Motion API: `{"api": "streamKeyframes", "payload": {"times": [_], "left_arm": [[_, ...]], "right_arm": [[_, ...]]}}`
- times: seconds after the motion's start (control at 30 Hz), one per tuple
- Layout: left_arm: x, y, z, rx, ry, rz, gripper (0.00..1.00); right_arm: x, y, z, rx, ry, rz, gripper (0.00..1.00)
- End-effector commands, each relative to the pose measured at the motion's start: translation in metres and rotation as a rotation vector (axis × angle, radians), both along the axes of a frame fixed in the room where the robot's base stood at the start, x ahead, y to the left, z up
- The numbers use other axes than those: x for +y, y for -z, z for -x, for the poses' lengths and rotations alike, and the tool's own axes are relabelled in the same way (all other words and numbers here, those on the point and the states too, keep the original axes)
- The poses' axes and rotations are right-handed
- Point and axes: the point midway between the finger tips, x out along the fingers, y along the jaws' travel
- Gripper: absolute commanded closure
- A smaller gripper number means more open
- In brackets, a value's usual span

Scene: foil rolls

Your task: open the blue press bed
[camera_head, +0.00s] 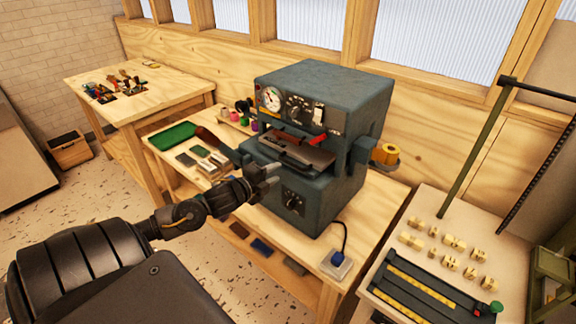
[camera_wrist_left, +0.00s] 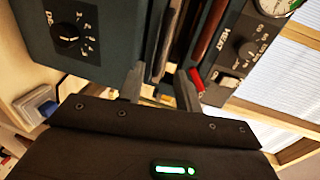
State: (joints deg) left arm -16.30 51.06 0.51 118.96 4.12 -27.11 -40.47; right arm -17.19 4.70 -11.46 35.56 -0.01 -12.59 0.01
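The blue-grey press (camera_head: 322,95) stands on a wooden table, with a round gauge, knobs and a switch on its upper front. Its bed (camera_head: 300,152) is a dark plate in the front opening, below a red piece (camera_head: 318,138). My left gripper (camera_head: 268,178) is in front of the press, just below and left of the bed. In the left wrist view the two fingers (camera_wrist_left: 160,92) stand apart, with the bed's edge region beyond and between them. I cannot tell whether they touch it. A lower dial (camera_wrist_left: 70,35) shows at left there. My right gripper is not in view.
A green tray (camera_head: 172,134) and several small blocks lie on the table (camera_head: 258,238) left of the press. A yellow roll (camera_head: 386,153) sits at its right side. A bench with wooden pieces (camera_head: 450,250) and a post stands at right. A second table (camera_head: 150,92) is behind left.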

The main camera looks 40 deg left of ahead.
Motion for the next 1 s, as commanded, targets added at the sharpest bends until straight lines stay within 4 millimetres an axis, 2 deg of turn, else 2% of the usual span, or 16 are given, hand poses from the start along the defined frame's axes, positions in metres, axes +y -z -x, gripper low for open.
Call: {"api": "streamKeyframes", "payload": {"times": [0.2,0.4,0.57,0.83,1.0], "left_arm": [[0.001,0.004,-0.038,-0.002,-0.003,0.002,0.66],[0.002,0.011,-0.061,0.0,-0.001,0.002,0.66],[0.001,0.014,-0.069,-0.001,0.001,0.001,0.66],[0.001,0.015,-0.07,0.0,0.001,0.001,0.66],[0.001,0.015,-0.07,0.0,0.001,0.001,0.87]], "right_arm": [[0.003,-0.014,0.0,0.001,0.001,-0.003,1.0],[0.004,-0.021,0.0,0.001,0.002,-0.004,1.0],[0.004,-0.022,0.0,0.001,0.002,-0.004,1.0],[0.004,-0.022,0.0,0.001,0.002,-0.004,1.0],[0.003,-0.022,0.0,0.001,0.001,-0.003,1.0]]}}
